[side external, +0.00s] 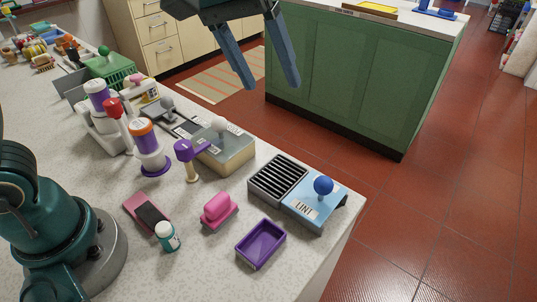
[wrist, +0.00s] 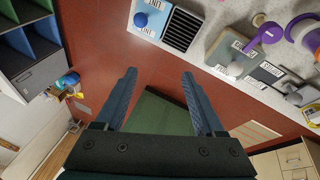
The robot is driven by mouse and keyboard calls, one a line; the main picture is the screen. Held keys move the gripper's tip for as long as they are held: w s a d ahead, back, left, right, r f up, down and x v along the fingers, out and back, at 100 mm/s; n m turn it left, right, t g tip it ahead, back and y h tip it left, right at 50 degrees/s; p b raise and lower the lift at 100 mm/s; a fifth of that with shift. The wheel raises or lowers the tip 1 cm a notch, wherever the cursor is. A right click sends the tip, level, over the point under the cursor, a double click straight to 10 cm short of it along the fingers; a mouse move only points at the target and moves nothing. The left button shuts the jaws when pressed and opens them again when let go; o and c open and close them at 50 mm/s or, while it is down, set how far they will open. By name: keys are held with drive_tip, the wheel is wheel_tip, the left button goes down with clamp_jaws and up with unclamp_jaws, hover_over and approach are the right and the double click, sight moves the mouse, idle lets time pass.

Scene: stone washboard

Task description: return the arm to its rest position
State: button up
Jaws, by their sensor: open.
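My gripper (side external: 270,82) hangs high at the top of the side external view, beyond the far edge of the counter. Its two blue fingers are apart with nothing between them. In the wrist view my gripper (wrist: 158,75) shows both fingers spread over the red floor and green cabinet. The teal base and lower arm at the left of the side view are mine.
On the pale counter (side external: 310,270) stand a blue lint box (side external: 305,212) with a ribbed grate, a purple tray (side external: 261,244), a pink brush (side external: 218,210), a teal bottle (side external: 167,237) and several dispensers. A green cabinet (side external: 360,90) stands behind. Air around my gripper looks free.

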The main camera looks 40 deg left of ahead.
drive_tip(key=s+a+r+t+y, duration=0.1)
drive_tip(key=s+a+t, duration=0.1)
drive_tip(key=s+a, duration=0.55)
drive_tip(key=s+a+f+m+y, duration=0.1)
drive_tip(key=s+a+f+m, duration=0.1)
drive_tip(key=s+f, duration=0.5)
drive_tip(key=shift+s+a+f+m, duration=0.2)
drive_tip(key=shift+f+m, duration=0.2)
drive_tip(key=shift+m, duration=0.3)
